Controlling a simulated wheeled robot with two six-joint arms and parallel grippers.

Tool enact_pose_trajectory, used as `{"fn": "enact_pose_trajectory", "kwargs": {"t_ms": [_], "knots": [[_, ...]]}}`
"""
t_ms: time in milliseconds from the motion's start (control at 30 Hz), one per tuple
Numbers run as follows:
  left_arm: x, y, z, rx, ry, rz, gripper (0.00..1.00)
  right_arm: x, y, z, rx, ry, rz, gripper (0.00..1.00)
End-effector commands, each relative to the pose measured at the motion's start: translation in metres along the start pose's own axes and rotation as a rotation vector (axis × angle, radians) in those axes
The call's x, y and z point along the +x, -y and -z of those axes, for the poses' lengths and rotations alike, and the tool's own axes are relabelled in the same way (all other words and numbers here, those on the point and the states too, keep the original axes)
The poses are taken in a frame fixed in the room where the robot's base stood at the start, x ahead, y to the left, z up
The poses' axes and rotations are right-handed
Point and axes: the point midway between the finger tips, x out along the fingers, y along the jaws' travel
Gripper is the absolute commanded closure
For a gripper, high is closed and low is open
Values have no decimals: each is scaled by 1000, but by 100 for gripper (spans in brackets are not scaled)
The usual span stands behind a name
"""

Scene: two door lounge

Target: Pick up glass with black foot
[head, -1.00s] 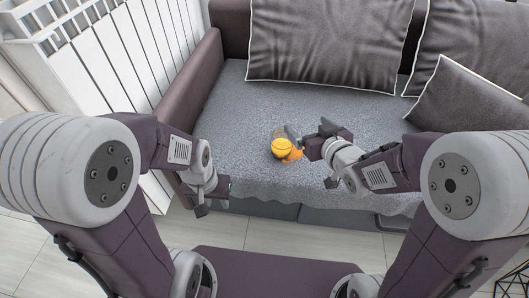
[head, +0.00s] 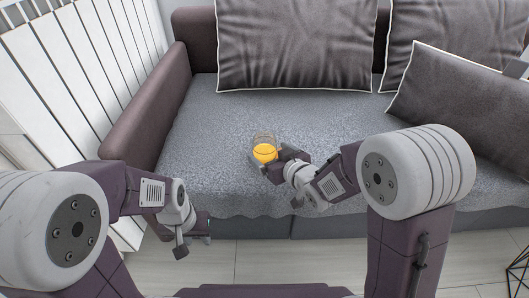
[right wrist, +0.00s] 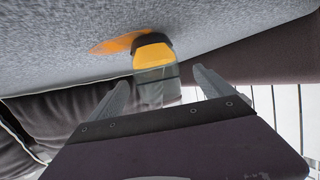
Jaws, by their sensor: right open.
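The glass (head: 264,151) holds orange drink and stands on the grey sofa seat. The right wrist view shows the glass (right wrist: 153,63) with its black foot (right wrist: 152,42) resting on the fabric. My right gripper (head: 278,163) is open at the near right side of the glass. In the right wrist view, the open fingers of my right gripper (right wrist: 160,77) are on either side of the clear upper part of the glass, with no clear contact. My left gripper (head: 192,246) hangs low in front of the sofa's left end, away from the glass; its jaw opening is unclear.
The sofa seat (head: 210,115) is clear around the glass. Grey cushions (head: 295,45) lean at the back and another cushion (head: 465,105) lies at the right. The sofa armrest (head: 150,100) and a white radiator (head: 85,60) bound the left side.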

Motion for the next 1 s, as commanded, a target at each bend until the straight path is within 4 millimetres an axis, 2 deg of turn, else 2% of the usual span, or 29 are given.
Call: {"fn": "enact_pose_trajectory", "kwargs": {"t_ms": [133, 300, 400, 633, 667, 900, 1000], "knots": [[4, 0, 0, 0, 0, 0, 64, 9, -2, -2, 0, 1, 0, 8], [12, 0, -1, 0, 0, 0, 64, 41, -6, -2, -2, 0, 1, 8], [14, 0, -1, 0, 0, 0, 64, 51, -6, 0, -1, 0, 1, 8], [13, 0, -1, 0, 0, 0, 64, 53, -6, 1, 0, 1, 0, 8], [13, 0, -1, 0, 0, 0, 64, 53, -6, 1, 0, 1, 0, 13], [13, 0, -1, 0, 0, 0, 64, 52, -6, 1, 0, 1, 0, 80], [13, 0, -1, 0, 0, 0, 64, 52, -6, 1, 0, -1, 0, 81]]}}
